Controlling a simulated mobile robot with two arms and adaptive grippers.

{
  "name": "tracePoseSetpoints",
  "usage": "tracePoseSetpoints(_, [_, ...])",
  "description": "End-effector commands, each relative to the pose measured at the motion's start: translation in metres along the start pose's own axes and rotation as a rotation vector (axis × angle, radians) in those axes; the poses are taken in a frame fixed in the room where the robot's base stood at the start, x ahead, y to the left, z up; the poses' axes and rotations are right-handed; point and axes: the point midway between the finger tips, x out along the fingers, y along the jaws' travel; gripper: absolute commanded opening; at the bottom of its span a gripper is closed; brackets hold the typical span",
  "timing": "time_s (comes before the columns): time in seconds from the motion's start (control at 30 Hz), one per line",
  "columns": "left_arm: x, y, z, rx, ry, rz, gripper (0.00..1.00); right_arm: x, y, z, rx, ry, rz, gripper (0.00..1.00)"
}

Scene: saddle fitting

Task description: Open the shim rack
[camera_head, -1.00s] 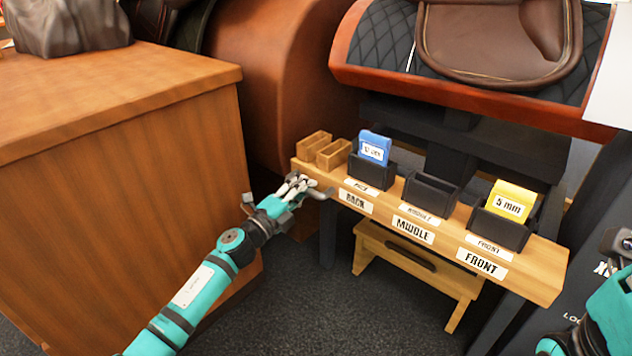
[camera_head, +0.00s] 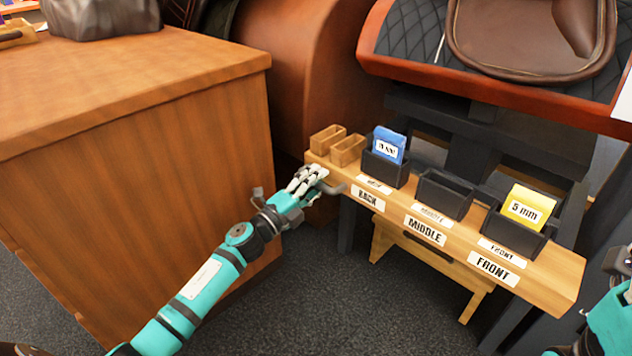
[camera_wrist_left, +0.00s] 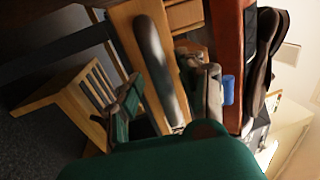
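The shim rack (camera_head: 560,279) is a long wooden bar with dark bins labelled BACK, MIDDLE and FRONT. A curved grey handle (camera_head: 333,188) sits at its left end; it also shows large in the left wrist view (camera_wrist_left: 154,55). My left gripper (camera_head: 305,180) is at this handle. In the wrist view its fingers (camera_wrist_left: 168,97) stand apart on either side of the handle; contact is unclear. A blue shim block (camera_head: 389,145) is in the back bin and a yellow 5 mm one (camera_head: 526,207) in the front bin. My right gripper (camera_head: 618,262) is partly cut off at the right edge.
A wooden cabinet (camera_head: 140,160) stands close on the left of my left arm. Small wooden boxes (camera_head: 347,150) sit on the rack's left end. A wooden stool (camera_head: 425,258) stands below the rack. A saddle (camera_head: 525,45) is above. Dark carpet (camera_head: 360,310) in front is clear.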

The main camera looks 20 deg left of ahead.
Motion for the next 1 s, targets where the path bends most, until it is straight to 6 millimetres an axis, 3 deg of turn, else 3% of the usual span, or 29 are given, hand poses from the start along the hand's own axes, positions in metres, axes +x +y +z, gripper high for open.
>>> tracePoseSetpoints(0.23, [-0.001,-0.002,0.000,0.000,-0.001,-0.003,0.40,0.002,0.002,-0.001,-0.003,0.008,0.012,0.52])
tracePoseSetpoints(0.37, [-0.012,0.000,0.001,-0.001,-0.002,0.000,0.40,0.001,0.002,-0.001,-0.002,0.006,0.010,0.52])
tracePoseSetpoints(0.8, [-0.099,0.000,0.000,-0.002,-0.002,0.001,0.40,0.001,0.001,-0.001,0.000,0.004,0.007,0.52])
tracePoseSetpoints(1.0, [-0.118,0.000,0.000,0.000,-0.001,-0.001,0.40,0.001,0.001,-0.001,0.000,0.004,0.007,0.52])
